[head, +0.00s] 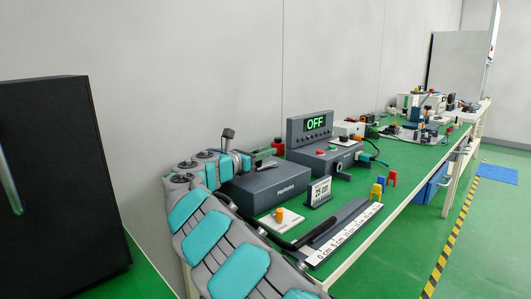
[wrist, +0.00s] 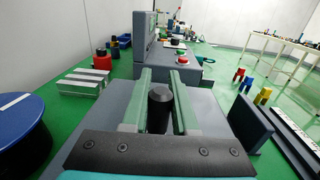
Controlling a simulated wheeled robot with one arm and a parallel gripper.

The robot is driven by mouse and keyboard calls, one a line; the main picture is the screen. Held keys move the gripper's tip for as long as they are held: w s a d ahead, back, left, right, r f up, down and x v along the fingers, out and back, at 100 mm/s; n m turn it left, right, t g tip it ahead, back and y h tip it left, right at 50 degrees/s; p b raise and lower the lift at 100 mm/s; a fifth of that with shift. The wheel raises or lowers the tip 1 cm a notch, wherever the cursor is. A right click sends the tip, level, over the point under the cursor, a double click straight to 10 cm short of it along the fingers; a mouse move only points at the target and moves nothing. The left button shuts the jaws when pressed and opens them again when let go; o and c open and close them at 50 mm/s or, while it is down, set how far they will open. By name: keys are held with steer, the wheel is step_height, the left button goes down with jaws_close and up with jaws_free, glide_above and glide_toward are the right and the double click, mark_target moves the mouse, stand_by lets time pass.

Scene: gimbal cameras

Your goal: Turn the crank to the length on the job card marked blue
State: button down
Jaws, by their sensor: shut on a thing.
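My gripper (wrist: 162,75) is shut on a black knob (wrist: 160,97), one finger on each side, above the top of a dark grey box (head: 268,186). In the head view my gripper (head: 264,154) is over that box; the knob cannot be made out there. I take the knob as the crank's grip; the rest of the crank is hidden. A card reading "25 cm" (head: 320,190) stands in front of the box; no blue mark on it can be made out. A ruler (head: 346,236) marked from 0 cm lies along a dark rail; no pointer can be made out.
A grey device with a display reading OFF (head: 316,124) stands behind the box. Red (head: 392,178), yellow (head: 376,191) and blue clips stand near the bench edge. A small white plate with an orange knob (head: 280,215) lies nearby. A black cabinet (head: 60,180) is at left.

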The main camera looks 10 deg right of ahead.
steer(key=shift+w+a+f+m+g+h, duration=0.1)
steer(key=shift+w+m+g+h, duration=0.05)
steer(key=shift+m+g+h, duration=0.45)
steer(key=shift+w+a+f+m+g+h, duration=0.15)
steer(key=shift+m+g+h, duration=0.2)
steer(key=shift+g, duration=0.35)
steer(key=shift+d+r+m+g+h, duration=0.15)
steer(key=shift+d+m+g+h, duration=0.1)
steer(key=shift+m+g, duration=0.35)
steer(key=c, duration=0.7)
jaws_free()
steer(key=shift+w+r, duration=0.1)
steer(key=shift+r, duration=0.1)
